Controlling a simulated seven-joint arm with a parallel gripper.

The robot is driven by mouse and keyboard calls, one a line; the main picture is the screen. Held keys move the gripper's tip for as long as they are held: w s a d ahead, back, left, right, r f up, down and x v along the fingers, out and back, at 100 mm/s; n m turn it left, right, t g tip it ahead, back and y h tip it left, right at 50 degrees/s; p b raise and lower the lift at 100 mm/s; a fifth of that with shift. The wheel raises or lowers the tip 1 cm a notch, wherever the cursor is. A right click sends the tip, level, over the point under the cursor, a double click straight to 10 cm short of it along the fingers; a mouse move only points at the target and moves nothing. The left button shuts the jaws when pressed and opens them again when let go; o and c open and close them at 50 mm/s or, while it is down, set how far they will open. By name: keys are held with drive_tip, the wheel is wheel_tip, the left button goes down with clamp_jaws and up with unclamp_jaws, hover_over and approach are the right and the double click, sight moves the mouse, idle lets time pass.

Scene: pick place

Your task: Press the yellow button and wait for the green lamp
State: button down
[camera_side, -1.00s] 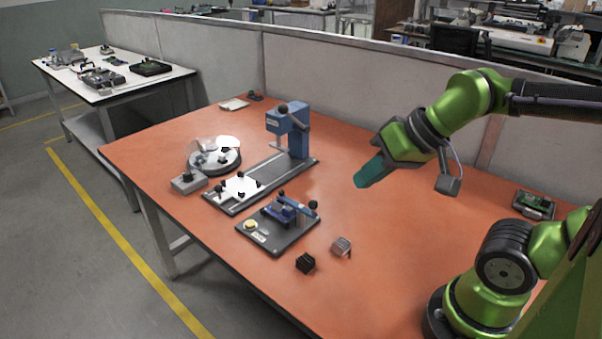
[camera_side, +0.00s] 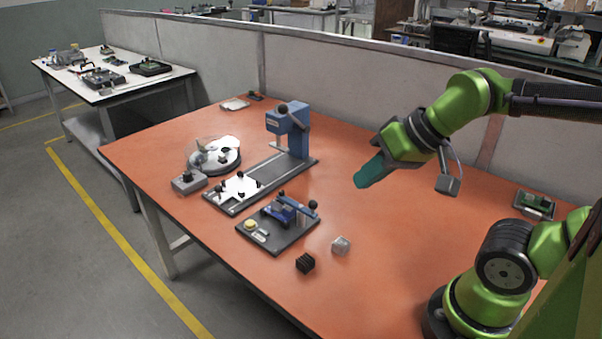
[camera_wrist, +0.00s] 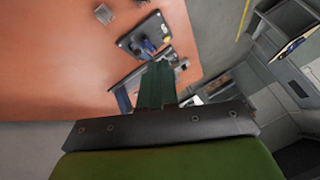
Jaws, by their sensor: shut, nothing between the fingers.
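A small round pale-yellow button (camera_side: 250,225) sits at the left corner of a dark base plate (camera_side: 271,247) that carries a blue clamp-like fixture (camera_side: 286,210). In the wrist view this plate (camera_wrist: 126,43) lies beyond the fingertips. I cannot make out a green lamp in either view. My gripper (camera_side: 361,182) has teal fingers, shut and empty. It hangs above the table, to the right of the plate and apart from everything. In the wrist view my gripper (camera_wrist: 158,66) points toward the plate and hides part of the equipment behind it.
A blue press (camera_side: 289,130) on a long base stands behind the plate. A grey box with a dark knob (camera_side: 188,182) and a round covered device (camera_side: 228,163) are at left.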

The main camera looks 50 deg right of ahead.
drive_tip(key=m+t, duration=0.2)
drive_tip(key=m, duration=1.9)
hover_over(253, 224)
wheel_tip(253, 224, down, 12)
drive_tip(key=shift+r, duration=0.15)
drive_tip(key=shift+f, duration=4.45)
drive_tip(key=shift+f, duration=0.15)
